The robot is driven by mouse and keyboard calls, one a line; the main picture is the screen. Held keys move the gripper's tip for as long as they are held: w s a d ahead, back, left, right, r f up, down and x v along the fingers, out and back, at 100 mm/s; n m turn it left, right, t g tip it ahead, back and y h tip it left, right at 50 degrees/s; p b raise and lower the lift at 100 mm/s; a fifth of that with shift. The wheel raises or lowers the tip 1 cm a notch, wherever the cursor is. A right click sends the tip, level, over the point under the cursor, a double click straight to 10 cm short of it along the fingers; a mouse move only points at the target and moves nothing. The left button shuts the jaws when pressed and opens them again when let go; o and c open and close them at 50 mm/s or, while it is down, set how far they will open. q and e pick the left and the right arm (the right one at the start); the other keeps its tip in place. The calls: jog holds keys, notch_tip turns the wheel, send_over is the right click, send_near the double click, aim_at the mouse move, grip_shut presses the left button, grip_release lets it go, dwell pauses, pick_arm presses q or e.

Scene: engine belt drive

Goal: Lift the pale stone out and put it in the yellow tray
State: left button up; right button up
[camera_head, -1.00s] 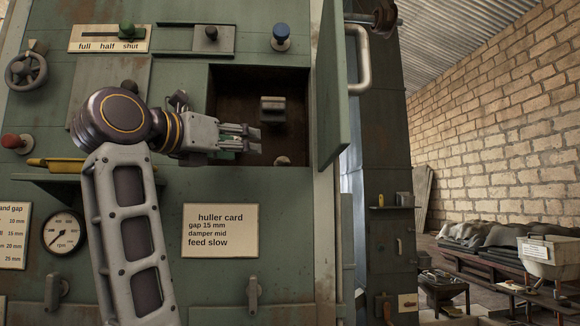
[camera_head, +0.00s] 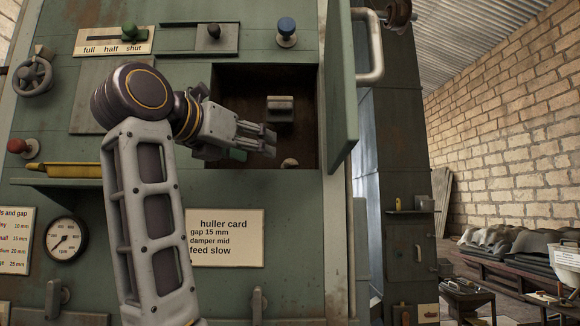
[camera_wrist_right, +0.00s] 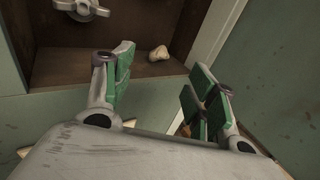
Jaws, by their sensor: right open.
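The pale stone (camera_head: 289,163) lies on the floor of the open compartment (camera_head: 231,78), near its front edge; it also shows in the right wrist view (camera_wrist_right: 158,53). My right gripper (camera_head: 268,140) is open and empty at the compartment's mouth, just left of the stone. In the right wrist view the green-padded fingers (camera_wrist_right: 160,72) stand apart, with the stone beyond them and between their lines. The yellow tray (camera_head: 72,170) sits on a small shelf at the left of the machine. My left gripper is not in view.
A grey block-like fitting (camera_head: 280,110) sticks out inside the compartment above the stone. The open green door (camera_head: 340,90) stands at the compartment's right side. A red knob (camera_head: 17,146) and a gauge (camera_head: 66,238) are near the tray shelf.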

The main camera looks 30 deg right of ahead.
aim_at(286, 159)
jog(key=p+x, duration=0.1)
jog(key=x, duration=0.6)
jog(key=shift+d, duration=0.2)
jog(key=shift+w, duration=0.1)
jog(key=shift+p+x, duration=0.55)
jog(key=shift+x, duration=0.4)
jog(key=shift+p+x, duration=0.5)
jog(key=shift+x, duration=1.15)
jog(key=shift+f, duration=0.1)
jog(key=shift+c, duration=0.2)
jog(key=c, duration=0.9)
